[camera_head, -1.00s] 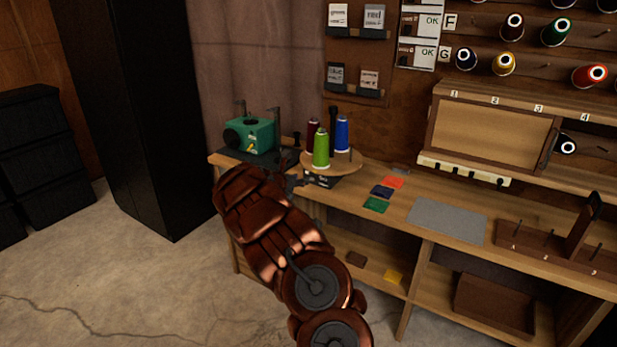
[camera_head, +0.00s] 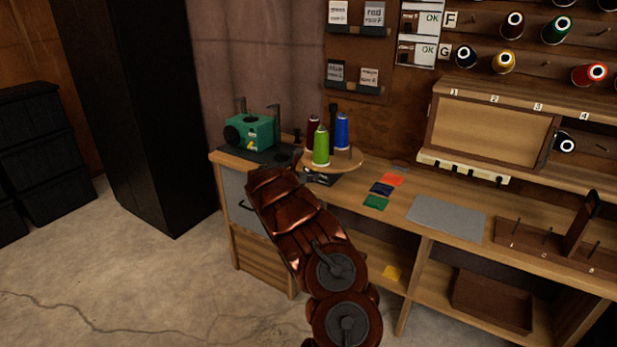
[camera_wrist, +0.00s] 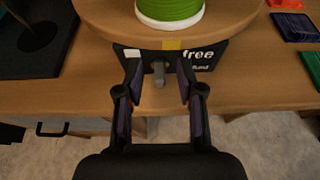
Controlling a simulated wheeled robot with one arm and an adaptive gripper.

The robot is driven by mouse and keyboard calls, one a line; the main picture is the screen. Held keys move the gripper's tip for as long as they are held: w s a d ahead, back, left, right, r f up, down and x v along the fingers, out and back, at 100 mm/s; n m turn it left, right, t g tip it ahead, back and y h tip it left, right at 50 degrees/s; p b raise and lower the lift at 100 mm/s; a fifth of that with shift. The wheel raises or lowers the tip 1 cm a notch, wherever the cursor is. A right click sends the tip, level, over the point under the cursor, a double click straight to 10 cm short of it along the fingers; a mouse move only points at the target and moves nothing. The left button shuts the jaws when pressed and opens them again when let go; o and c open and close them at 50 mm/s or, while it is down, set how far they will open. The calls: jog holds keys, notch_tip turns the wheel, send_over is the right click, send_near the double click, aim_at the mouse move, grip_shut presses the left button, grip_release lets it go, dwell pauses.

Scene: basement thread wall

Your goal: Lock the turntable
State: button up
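The turntable (camera_head: 347,163) is a round wooden disc on the left of the workbench, carrying green, blue and dark red thread cones around a black post. In the wrist view its rim (camera_wrist: 230,32) fills the top, with the base of the green cone (camera_wrist: 170,10) on it. Below the rim is a black base plate (camera_wrist: 210,62) with the word "free" and a yellow mark. A small grey lever (camera_wrist: 159,74) sticks out from the plate. My gripper (camera_wrist: 160,92) is open, its two fingers on either side of the lever, apart from it as far as I can see.
A green machine (camera_head: 250,133) stands left of the turntable on a dark mat. Red, dark blue and green cards (camera_head: 376,203) and a grey mat (camera_head: 447,221) lie to the right. The bench's front edge runs below the gripper.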

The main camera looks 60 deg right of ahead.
jog(key=shift+c, duration=0.3)
grip_shut()
